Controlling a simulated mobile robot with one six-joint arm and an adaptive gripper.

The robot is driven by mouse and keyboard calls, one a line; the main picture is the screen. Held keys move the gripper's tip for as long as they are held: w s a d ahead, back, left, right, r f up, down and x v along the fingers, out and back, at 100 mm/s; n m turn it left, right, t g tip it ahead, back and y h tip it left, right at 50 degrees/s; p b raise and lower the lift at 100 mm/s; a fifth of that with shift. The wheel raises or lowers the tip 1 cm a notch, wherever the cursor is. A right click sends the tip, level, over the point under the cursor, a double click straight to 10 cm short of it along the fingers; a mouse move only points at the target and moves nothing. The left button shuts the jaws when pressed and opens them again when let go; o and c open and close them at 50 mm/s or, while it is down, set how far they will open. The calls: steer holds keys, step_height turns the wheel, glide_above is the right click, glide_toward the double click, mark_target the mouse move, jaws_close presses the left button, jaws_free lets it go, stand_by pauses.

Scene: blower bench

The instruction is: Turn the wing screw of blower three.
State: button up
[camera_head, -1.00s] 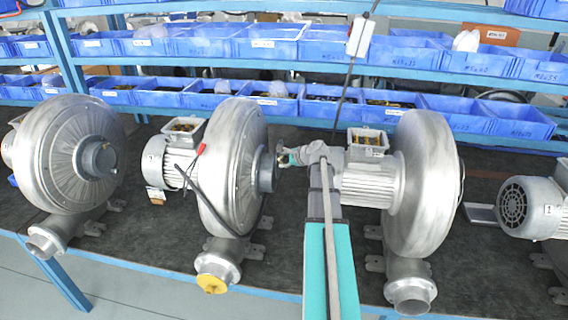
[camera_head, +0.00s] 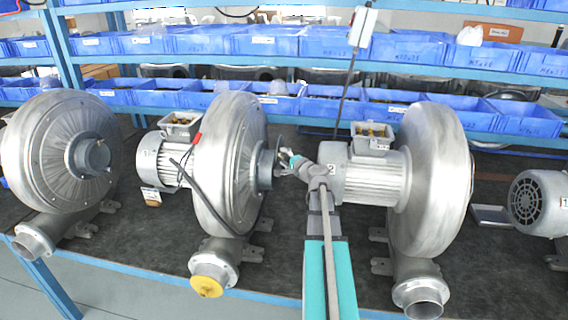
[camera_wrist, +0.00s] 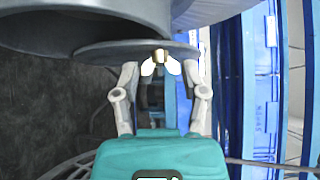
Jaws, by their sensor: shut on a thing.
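Blower three seems to be the silver blower (camera_head: 225,165) with the yellow outlet cap (camera_head: 206,287), left of the middle in the head view. Its short grey inlet pipe (camera_head: 265,170) faces right, and the pipe also shows at the top of the wrist view (camera_wrist: 100,15). A round grey plate (camera_wrist: 110,50) sits at the pipe mouth. In the head view my gripper (camera_head: 286,166) is small, and the screw is hard to make out.
Another blower (camera_head: 430,180) stands close to the right of my arm, with its motor (camera_head: 365,175) beside my wrist. A further blower (camera_head: 60,150) stands at left, and a motor (camera_head: 540,203) at far right. Blue bins (camera_head: 270,103) line the shelves behind the dark bench top (camera_head: 150,235).

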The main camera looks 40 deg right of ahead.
steer(key=shift+f+n+t+b, duration=0.1)
steer(key=shift+n+t+b, duration=0.3)
steer(key=o, duration=1.1)
steer(key=shift+o, duration=0.2)
steer(key=s, duration=0.8)
steer(key=shift+a, duration=0.25)
